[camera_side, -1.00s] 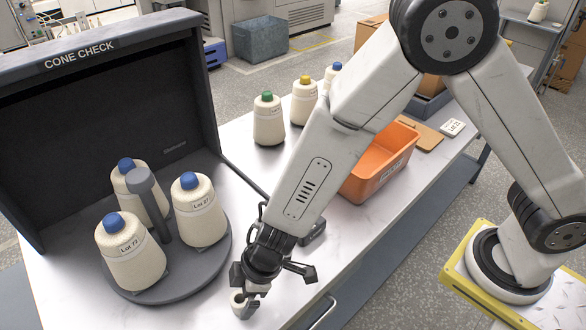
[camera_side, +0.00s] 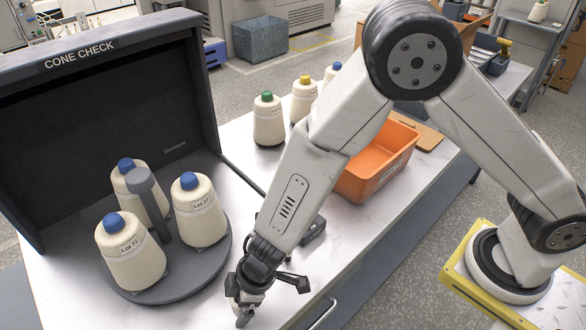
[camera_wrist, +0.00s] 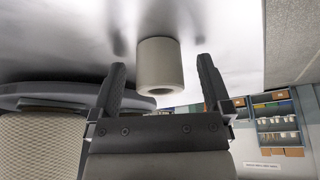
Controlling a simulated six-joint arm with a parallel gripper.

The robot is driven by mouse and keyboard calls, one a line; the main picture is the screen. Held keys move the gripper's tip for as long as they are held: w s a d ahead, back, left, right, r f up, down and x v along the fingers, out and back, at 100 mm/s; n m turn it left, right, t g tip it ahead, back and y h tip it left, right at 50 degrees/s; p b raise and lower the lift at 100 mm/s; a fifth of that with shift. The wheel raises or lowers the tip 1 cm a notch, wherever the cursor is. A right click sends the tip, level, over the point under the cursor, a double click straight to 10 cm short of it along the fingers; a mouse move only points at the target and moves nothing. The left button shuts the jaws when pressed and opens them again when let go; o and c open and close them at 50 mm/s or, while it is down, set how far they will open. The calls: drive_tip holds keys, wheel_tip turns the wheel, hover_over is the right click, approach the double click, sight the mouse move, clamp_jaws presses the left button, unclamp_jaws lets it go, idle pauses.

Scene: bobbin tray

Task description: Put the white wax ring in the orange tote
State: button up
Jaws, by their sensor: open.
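The white wax ring (camera_wrist: 160,62) shows in the wrist view as a short pale cylinder with a round hole facing me. It sits between and slightly beyond the two fingertips of my gripper (camera_wrist: 162,80). The fingers are open, with a gap on both sides of the ring. In the side view my gripper (camera_side: 241,302) is low at the table's front edge, and its fingers hide most of the ring. The orange tote (camera_side: 358,188) stands on the table to the right, behind my forearm. The part of its inside that shows is empty.
A dark round turntable (camera_side: 212,265) with several blue-capped cones is close left of my gripper, before the CONE CHECK booth (camera_side: 90,105). More cones, including a green-capped one (camera_side: 268,122), stand at the back.

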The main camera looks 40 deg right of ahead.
sight(234, 299)
clamp_jaws()
drive_tip(key=shift+r, duration=0.3)
idle(0.5)
drive_tip(key=shift+r, duration=1.25)
drive_tip(key=s+d+r, duration=0.8)
drive_tip(key=s+r, duration=0.2)
drive_tip(key=s, duration=0.1)
drive_tip(key=shift+s, duration=0.15)
drive_tip(key=shift+d, duration=0.1)
